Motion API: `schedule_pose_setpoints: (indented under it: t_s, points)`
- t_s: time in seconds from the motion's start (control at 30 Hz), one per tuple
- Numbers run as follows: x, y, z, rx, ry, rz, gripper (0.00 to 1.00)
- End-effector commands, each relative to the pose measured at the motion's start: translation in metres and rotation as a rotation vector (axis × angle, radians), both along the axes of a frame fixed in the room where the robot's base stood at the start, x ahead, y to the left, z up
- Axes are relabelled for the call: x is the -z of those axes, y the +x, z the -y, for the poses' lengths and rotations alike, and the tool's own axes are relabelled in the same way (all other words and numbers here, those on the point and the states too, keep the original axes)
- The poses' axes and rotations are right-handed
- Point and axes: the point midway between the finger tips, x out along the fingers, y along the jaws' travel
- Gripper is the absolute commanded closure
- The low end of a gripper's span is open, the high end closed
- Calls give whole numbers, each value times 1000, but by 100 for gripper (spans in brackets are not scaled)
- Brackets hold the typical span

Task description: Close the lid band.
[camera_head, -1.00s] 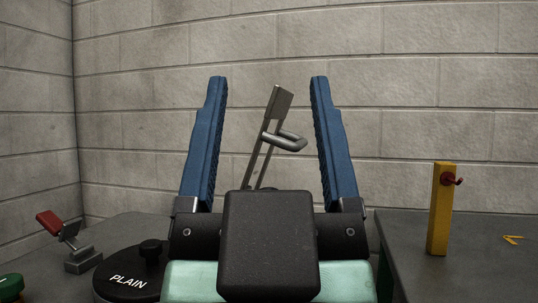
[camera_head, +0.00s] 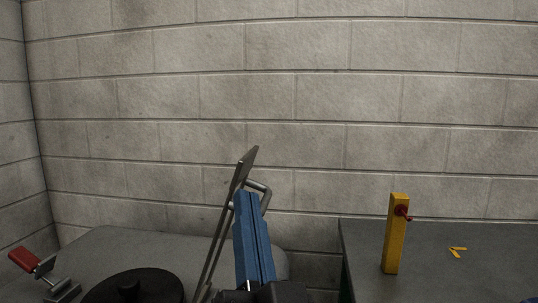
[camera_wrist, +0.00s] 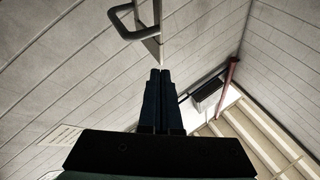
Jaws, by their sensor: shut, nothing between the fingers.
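In the wrist view the handle (camera_wrist: 128,33) appears ahead of the shut fingertips (camera_wrist: 160,72), with a small gap between. The lever's foot is hidden.
A red-handled clamp (camera_head: 24,259) stands at the far left. On the right table (camera_head: 480,275) are a yellow post with a red hook (camera_head: 395,236) and a small yellow piece (camera_head: 457,252).

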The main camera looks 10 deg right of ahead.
Motion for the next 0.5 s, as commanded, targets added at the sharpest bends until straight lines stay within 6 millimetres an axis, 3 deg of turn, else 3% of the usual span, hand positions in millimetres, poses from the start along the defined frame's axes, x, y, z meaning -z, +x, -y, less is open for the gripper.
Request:
schedule_pose_setpoints:
  t_s: [0.03,0.23,0.5]
  points:
    - [-10,5,4,-28,51,-43,100]
    - [1,13,18,-137,272,-168,100]
    - [14,6,41,-235,618,-322,100]
